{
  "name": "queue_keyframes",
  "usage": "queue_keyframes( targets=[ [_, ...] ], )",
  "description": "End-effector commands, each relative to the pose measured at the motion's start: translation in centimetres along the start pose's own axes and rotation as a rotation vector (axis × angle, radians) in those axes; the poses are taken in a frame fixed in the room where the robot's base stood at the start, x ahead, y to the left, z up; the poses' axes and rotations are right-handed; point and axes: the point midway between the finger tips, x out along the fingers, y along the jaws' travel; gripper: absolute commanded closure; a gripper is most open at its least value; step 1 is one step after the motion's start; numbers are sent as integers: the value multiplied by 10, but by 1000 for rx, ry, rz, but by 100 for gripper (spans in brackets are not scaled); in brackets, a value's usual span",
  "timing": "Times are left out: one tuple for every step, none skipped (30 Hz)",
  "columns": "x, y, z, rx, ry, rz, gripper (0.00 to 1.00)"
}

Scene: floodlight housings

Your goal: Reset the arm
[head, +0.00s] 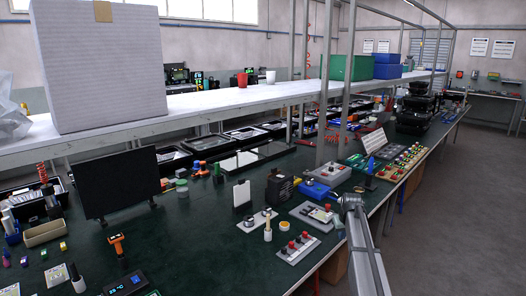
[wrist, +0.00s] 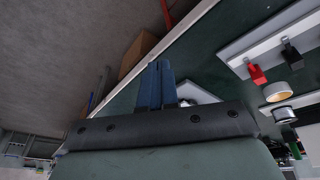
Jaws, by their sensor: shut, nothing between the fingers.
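My gripper (wrist: 158,68) shows in the wrist view as two blue fingers pressed side by side, shut with nothing between them. The fingers extend from a dark bar with bolts and lie in front of the edge of the dark green table. In the head view my arm reaches in from the lower right to the table's front edge. I cannot clearly make out the fingers there.
A red-knobbed panel (head: 297,247), a grey box with a red button (head: 333,173) and a blue device (head: 314,188) stand near my arm. A black screen (head: 116,184) stands left. A shelf (head: 200,103) on metal posts runs above the table. The floor (head: 440,220) at right is clear.

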Motion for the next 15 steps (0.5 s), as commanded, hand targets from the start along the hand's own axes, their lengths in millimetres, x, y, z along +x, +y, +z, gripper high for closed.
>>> queue_keyframes(
  targets=[
    [5, 18, 15, 43, -1, 9, 100],
    [9, 26, 23, 67, -3, 13, 100],
    [15, 34, 34, 96, -6, 17, 100],
    [21, 38, 43, 114, -10, 19, 100],
    [28, 40, 52, 130, -17, 20, 100],
    [35, 41, 63, 144, -26, 20, 100],
    [41, 40, 71, 153, -33, 19, 100],
    [47, 38, 78, 160, -42, 18, 100],
    [55, 36, 88, 168, -53, 15, 100],
    [61, 32, 97, 171, -62, 13, 100],
    [68, 29, 105, 175, -72, 11, 100],
    [76, 24, 116, 178, -86, 7, 100],
    [83, 18, 125, 179, -98, 4, 100],
    [89, 13, 135, 181, -110, 1, 100],
    [99, 5, 148, 181, -128, -4, 100]
  ],
)
